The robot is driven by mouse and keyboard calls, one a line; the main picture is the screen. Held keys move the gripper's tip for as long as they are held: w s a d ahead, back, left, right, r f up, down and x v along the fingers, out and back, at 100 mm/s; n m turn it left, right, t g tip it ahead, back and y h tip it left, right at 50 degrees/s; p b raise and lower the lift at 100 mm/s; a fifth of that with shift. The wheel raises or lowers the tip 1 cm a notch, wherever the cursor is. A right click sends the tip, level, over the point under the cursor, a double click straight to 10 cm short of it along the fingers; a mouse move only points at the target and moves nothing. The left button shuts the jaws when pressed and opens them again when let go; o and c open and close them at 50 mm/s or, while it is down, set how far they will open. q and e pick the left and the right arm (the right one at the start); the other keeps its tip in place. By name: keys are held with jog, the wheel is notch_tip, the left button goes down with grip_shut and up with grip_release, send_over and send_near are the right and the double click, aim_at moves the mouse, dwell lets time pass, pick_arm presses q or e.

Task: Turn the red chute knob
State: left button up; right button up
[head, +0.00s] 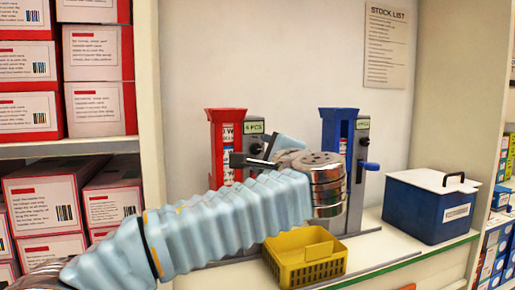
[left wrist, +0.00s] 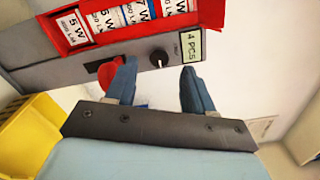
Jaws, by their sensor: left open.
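The red chute (head: 224,145) stands on the counter in the head view, its lower part hidden behind my left arm. The left wrist view shows it tilted at the top (left wrist: 80,22), with labelled boxes inside. The red chute knob (left wrist: 109,74) is on its grey side, partly covered by one finger; it is hidden in the head view. A small black dial (left wrist: 158,58) and a "4 PCS" label sit beside it. My left gripper (left wrist: 160,85) is open, its fingers by the grey side, one overlapping the red knob. I cannot tell whether they touch. My right gripper is not in view.
A blue chute (head: 338,135) with a blue knob (head: 370,166) stands to the right. A yellow basket (head: 312,268) is at the counter's front, and a blue box with a white lid (head: 424,213) is further right. Shelves of boxes (head: 96,108) stand left.

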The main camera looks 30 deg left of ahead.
aim_at(255, 149)
pick_arm(q)
jog(key=shift+x, duration=2.15)
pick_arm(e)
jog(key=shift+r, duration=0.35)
